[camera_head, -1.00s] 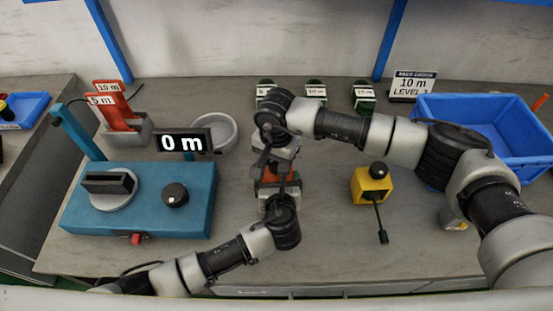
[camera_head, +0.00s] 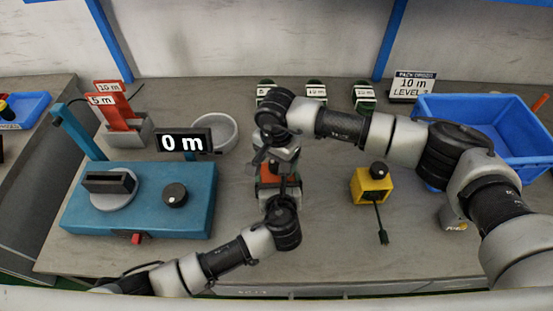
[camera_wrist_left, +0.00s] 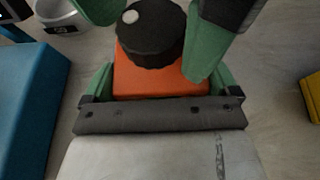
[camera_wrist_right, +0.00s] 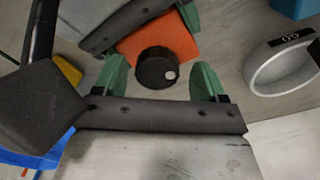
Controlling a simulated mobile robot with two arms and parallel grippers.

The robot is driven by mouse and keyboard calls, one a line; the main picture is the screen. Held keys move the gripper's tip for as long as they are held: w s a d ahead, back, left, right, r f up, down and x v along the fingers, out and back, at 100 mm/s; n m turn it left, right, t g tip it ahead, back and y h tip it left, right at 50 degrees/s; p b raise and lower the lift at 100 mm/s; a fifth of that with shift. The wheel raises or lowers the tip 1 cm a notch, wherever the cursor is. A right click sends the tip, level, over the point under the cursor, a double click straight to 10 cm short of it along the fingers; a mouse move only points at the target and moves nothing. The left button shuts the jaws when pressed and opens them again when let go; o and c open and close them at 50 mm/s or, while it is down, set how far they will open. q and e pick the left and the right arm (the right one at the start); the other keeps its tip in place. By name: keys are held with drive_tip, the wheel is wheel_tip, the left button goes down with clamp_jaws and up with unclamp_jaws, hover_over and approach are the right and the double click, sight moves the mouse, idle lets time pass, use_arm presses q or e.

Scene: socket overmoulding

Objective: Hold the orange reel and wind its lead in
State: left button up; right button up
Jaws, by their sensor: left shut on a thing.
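The orange reel (camera_head: 270,171) is at the middle of the bench in the head view, partly hidden by my arms. In the left wrist view its orange body (camera_wrist_left: 150,82) lies between the green fingers of my left gripper (camera_wrist_left: 162,88), which is shut on it. Its black knob (camera_wrist_left: 150,32) with a pale dot faces up. In the right wrist view the knob (camera_wrist_right: 155,68) sits between the fingers of my right gripper (camera_wrist_right: 159,77). These fingers are apart, with a gap on each side of the knob. I cannot make out the reel's lead.
A teal machine (camera_head: 140,215) with a "0 m" display (camera_head: 182,142) is at left. A yellow reel (camera_head: 371,187) with a dangling lead stands right of my grippers. A blue bin (camera_head: 478,120) is at back right. Several green-and-white items line the back; a grey bowl (camera_head: 228,133) is nearby.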

sight(277, 164)
wheel_tip(277, 164, up, 12)
idle(0.6)
drive_tip(key=shift+s, duration=0.1)
drive_tip(key=f+n, duration=0.2)
drive_tip(key=f, duration=0.2)
drive_tip(key=f+n, duration=0.3)
drive_tip(key=f, duration=0.1)
drive_tip(key=f+n, duration=0.3)
drive_tip(key=f, duration=0.1)
drive_tip(key=shift+s+d, duration=0.1)
drive_tip(key=shift+s, duration=0.1)
idle(0.4)
drive_tip(key=shift+r, duration=0.1)
drive_tip(key=c, duration=0.9)
drive_tip(key=shift+c, duration=0.2)
